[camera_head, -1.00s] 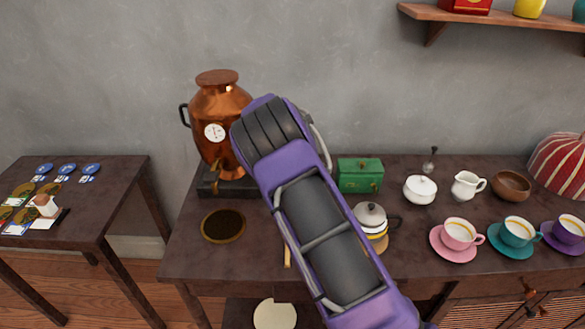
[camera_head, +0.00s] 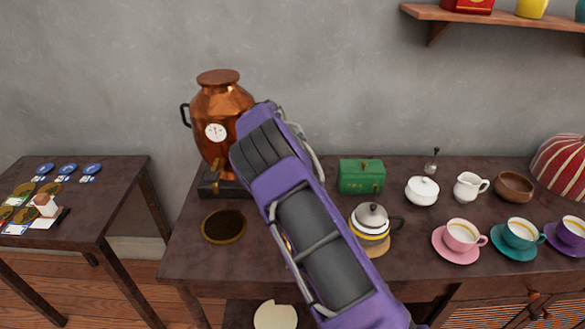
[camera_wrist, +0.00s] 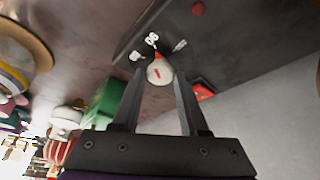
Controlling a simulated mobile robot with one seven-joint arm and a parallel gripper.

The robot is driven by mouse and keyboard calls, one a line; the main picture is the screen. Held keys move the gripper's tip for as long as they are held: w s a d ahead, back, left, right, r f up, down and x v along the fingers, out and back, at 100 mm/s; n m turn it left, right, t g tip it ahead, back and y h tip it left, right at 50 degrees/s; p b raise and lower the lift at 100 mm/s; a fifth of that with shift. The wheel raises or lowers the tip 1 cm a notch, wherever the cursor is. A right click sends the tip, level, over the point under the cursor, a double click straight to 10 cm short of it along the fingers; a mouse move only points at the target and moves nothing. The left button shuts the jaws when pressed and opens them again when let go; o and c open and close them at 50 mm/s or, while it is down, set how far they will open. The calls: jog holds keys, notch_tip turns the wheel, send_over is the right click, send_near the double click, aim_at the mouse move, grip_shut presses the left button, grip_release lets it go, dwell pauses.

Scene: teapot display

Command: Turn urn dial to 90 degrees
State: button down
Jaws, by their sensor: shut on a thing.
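The copper urn (camera_head: 222,105) with a round white gauge stands on a dark base (camera_head: 222,184) at the left of the table. In the wrist view, the urn dial (camera_wrist: 160,73) is a pale round knob with a red line. A red pointer tip (camera_wrist: 159,55) at its edge faces a white mark that seems to read 90 (camera_wrist: 152,39); other marks are too blurred to read. My gripper (camera_wrist: 158,77) is shut on the dial, with one finger on each side. In the head view my purple arm hides the fingers and the dial.
A green box (camera_head: 361,176), a white teapot (camera_head: 371,222) and several cups on saucers stand right of my arm. A dark round plate (camera_head: 223,226) lies in front of the urn. A side table (camera_head: 95,215) stands at the left.

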jog(key=shift+c, duration=2.2)
grip_release()
jog(key=p+v, duration=0.1)
jog(key=v, duration=1.6)
jog(key=shift+r, duration=0.2)
